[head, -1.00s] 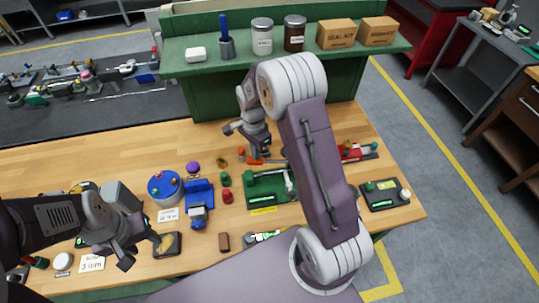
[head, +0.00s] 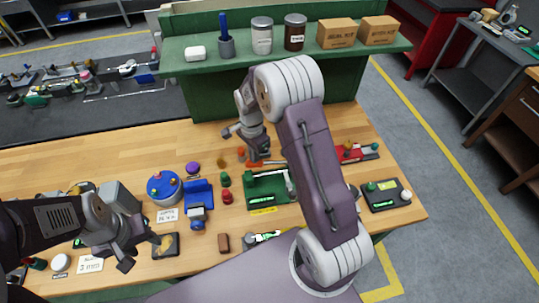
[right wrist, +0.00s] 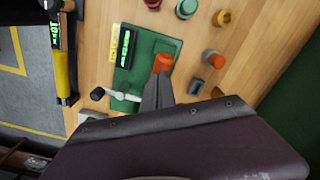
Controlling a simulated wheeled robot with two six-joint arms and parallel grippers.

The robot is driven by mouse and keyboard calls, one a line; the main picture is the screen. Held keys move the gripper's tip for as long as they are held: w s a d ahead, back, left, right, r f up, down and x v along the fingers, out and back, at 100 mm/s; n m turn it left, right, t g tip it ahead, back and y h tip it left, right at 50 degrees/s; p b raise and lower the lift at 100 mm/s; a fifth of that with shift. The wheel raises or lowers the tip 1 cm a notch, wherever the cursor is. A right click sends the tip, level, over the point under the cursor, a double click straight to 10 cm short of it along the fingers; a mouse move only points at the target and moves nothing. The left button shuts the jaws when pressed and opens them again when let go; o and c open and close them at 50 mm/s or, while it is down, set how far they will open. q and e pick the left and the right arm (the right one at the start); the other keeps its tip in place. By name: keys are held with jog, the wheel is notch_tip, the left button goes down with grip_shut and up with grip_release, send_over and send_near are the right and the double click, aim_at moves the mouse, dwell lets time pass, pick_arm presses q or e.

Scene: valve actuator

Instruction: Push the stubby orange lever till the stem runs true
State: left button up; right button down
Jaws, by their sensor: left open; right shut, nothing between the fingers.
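The stubby orange lever (right wrist: 163,63) stands on the green actuator plate (right wrist: 165,45) in the right wrist view. My right gripper (right wrist: 158,85) is shut and empty, its tips right beside the lever; I cannot tell whether they touch. In the head view the right gripper (head: 256,157) is over the far edge of the green plate (head: 257,188), and the lever is largely hidden there. A silver handle with a black knob (right wrist: 97,94) also sits on the plate. I cannot make out the stem clearly. My left gripper (head: 140,252) is open and empty near the bench's front left.
A blue device (head: 199,197) stands left, a dark box (head: 384,194) right. Bare wood lies towards the back left.

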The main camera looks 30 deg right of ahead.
jog(key=shift+f, duration=0.2)
jog(key=shift+a+f+b, duration=0.15)
jog(key=shift+f+b, duration=0.2)
jog(key=shift+f, duration=0.5)
jog(key=shift+w+a+f+b, duration=0.1)
jog(key=shift+a+f+b, duration=0.05)
jog(key=shift+f+b, duration=0.45)
jog(key=shift+f, duration=0.15)
dwell(0.4)
jog(key=shift+f+b, duration=0.3)
jog(key=shift+f, duration=0.1)
jog(key=shift+r, duration=0.15)
jog(key=d+r+p, duration=0.1)
jog(key=r+p, duration=0.1)
jog(key=r, duration=0.1)
jog(key=r+p, duration=0.3)
jog(key=d+r+p, duration=0.1)
jog(key=r+p, duration=0.2)
jog(key=shift+s+d+r, duration=0.3)
jog(key=shift+f, duration=0.1)
dwell(0.5)
